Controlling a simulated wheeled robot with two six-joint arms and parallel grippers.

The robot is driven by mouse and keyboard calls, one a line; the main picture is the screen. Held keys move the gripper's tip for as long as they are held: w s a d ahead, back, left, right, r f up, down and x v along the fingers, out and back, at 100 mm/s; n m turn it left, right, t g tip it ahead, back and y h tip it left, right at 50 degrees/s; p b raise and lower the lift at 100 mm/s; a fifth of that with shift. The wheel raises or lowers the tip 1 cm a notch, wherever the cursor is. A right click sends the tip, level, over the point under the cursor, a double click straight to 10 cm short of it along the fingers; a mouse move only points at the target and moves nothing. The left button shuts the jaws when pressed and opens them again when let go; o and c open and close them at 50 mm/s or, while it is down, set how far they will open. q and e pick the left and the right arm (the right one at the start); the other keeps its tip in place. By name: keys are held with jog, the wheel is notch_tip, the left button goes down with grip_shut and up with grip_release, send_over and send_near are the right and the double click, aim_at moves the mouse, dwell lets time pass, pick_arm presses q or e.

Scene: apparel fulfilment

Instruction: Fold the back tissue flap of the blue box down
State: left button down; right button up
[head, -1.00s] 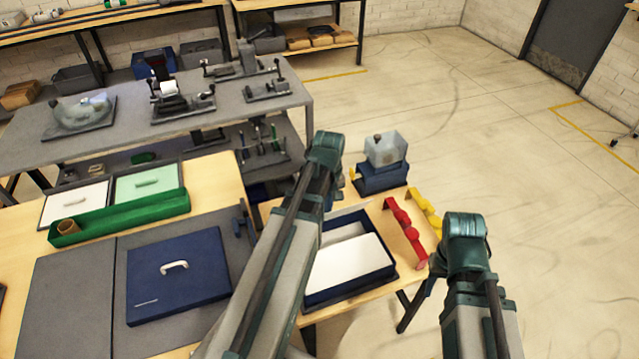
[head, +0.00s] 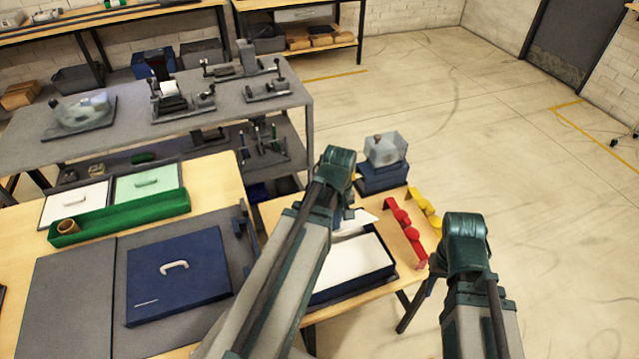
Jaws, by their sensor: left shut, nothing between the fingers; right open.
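The open blue box (head: 386,273) stands on the right end of the wooden table, partly covered by my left arm. White tissue (head: 357,257) covers its inside. The back tissue flap (head: 358,222) shows as a white piece at the box's back edge, raised and tilted. My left gripper (head: 347,211) is at this flap, mostly hidden by its own wrist; it is shut with nothing in it. Whether it touches the flap I cannot tell. My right gripper (head: 437,264) is open, right of the box beyond the table edge, partly hidden by its arm.
A blue lid (head: 180,288) with a white handle lies on the grey mat at left. Red (head: 405,222) and yellow (head: 425,208) pieces stand right of the box. A clear-topped blue device (head: 383,178) stands behind it. Open floor lies to the right.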

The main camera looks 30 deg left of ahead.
pick_arm(q)
notch_tip(320, 180, down, 6)
jog(key=b, duration=0.6)
jog(key=shift+f, duration=0.25)
jog(key=shift+r, duration=0.15)
notch_tip(320, 180, up, 8)
jog(key=p, duration=0.8)
